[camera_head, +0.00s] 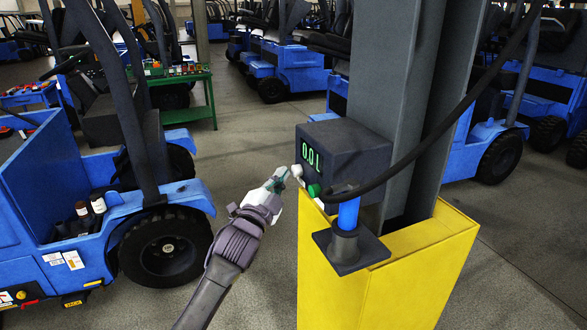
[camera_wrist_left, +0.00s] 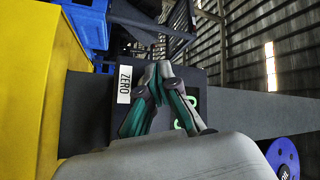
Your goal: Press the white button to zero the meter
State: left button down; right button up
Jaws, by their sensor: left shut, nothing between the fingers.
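The meter (camera_head: 345,150) is a dark box on a grey column, with green lit characters (camera_head: 310,155) that look like "00L". The white button (camera_head: 296,170) sticks out from the lower left of its face. A green button (camera_head: 314,190) sits to the right of it and lower. My left gripper (camera_head: 281,174) is shut and empty, its tips right beside the white button; I cannot tell whether they touch. In the left wrist view the gripper (camera_wrist_left: 160,72) points at the meter face beside a white "ZERO" label (camera_wrist_left: 124,84). Its fingers hide the white button there. My right gripper is not in view.
A yellow column guard (camera_head: 400,275) stands below the meter. A black cable (camera_head: 440,130) hangs across the column, and a blue post on a dark plate (camera_head: 347,245) stands under the box. A blue forklift (camera_head: 160,225) is at left. Bare floor lies between.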

pick_arm(q)
jog(key=shift+a, duration=0.1)
jog(key=shift+s+a+p, duration=0.3)
jog(key=shift+a+p, duration=0.15)
jog(key=shift+a, duration=0.35)
jog(key=shift+s+a+p, duration=0.25)
jog(key=shift+a+p, duration=0.2)
jog(key=shift+a, duration=0.35)
jog(key=shift+s+a+p, duration=0.3)
jog(key=shift+a+p, duration=0.15)
jog(key=shift+a, duration=0.35)
